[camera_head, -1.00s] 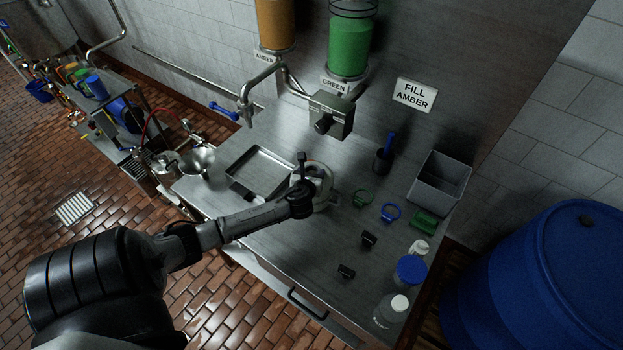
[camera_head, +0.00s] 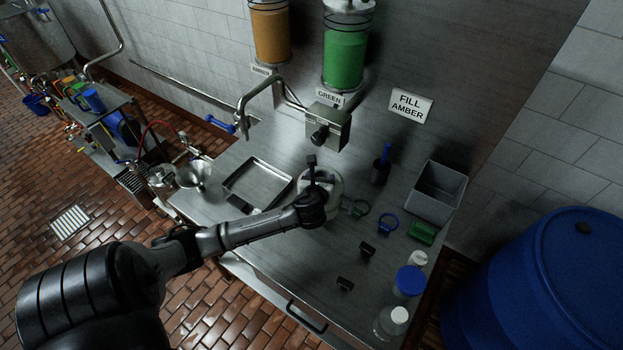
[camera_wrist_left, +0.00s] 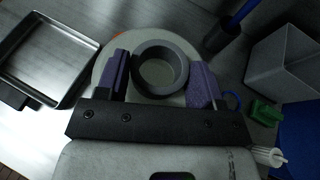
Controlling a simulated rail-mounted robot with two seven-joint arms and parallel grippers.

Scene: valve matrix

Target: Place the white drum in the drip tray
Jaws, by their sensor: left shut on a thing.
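The white drum (camera_head: 333,186) is at the middle of the steel bench, right of the drip tray and partly hidden by my left gripper in the head view. In the left wrist view, the drum (camera_wrist_left: 103,70) has a grey ring-shaped neck (camera_wrist_left: 160,70) on top. My left gripper (camera_head: 314,196) is shut on the drum from above, with its purple fingers on both sides of the neck. I cannot tell how far the drum is above the bench. The drip tray (camera_head: 258,181) is a shallow, empty steel rectangle; it also shows in the left wrist view (camera_wrist_left: 45,58). My right gripper is not in view.
Bottles (camera_head: 409,281) stand at the front right. A tap (camera_head: 243,122) and a valve box (camera_head: 329,126) overhang the back. A steel funnel (camera_head: 192,174) is left of the tray.

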